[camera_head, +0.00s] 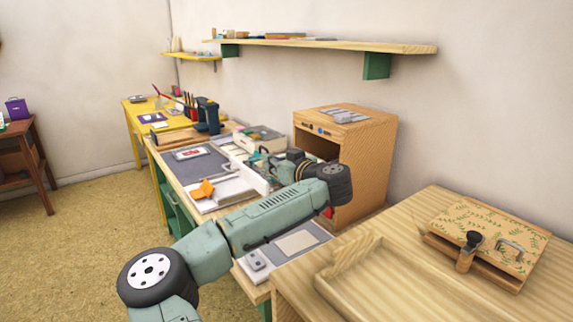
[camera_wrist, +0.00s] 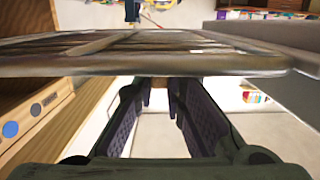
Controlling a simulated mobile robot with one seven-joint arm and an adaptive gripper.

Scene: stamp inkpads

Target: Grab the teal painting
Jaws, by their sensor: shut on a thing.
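In the head view my arm reaches over the workbench, and my gripper (camera_head: 256,160) is small and partly hidden by my own wrist. No teal painting can be clearly told there.
A wooden cabinet (camera_head: 372,165) stands close to the right of my wrist. A wooden table (camera_head: 430,275) with a leaf-patterned box (camera_head: 490,240) is at front right. The bench holds a grey mat (camera_head: 200,168) and an orange piece (camera_head: 203,189). A shelf (camera_head: 330,44) hangs above.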

